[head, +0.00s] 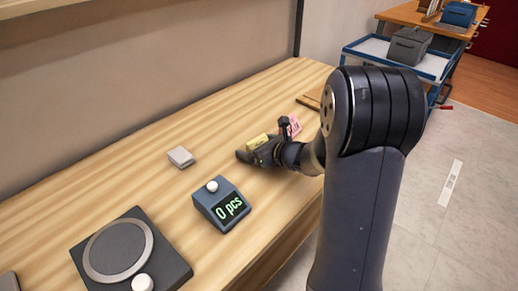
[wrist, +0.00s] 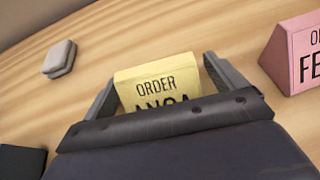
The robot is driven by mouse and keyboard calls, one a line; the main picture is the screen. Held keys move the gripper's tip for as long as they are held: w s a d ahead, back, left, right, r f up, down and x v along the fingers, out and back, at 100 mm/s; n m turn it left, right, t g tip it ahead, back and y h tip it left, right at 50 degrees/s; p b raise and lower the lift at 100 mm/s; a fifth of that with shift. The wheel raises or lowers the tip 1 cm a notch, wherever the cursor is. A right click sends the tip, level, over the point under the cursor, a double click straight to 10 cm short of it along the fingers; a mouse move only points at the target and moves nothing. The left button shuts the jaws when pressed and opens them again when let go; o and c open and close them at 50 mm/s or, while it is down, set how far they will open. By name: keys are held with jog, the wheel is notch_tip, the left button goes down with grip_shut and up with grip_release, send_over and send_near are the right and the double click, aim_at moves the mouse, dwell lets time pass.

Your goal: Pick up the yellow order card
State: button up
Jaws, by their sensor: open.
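The yellow order card (wrist: 157,84) stands on the wooden bench in the wrist view, with "ORDER" and part of a second line readable. Its lower part is hidden behind my gripper body. My gripper (wrist: 158,80) is open, with one finger on each side of the card. The right finger looks close to the card's edge; I cannot tell if it touches. In the head view the card (head: 257,141) shows as a small yellow patch beside my gripper (head: 246,157) on the bench.
A pink order card (wrist: 296,52) stands just right of my gripper. A small grey block (head: 181,157) lies to the left on the bench (head: 150,140). A counter reading "0 pcs" (head: 221,204) and a round-plate device (head: 130,255) stand nearer the front.

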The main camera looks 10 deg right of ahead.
jog(key=shift+c, duration=0.4)
jog(key=c, duration=1)
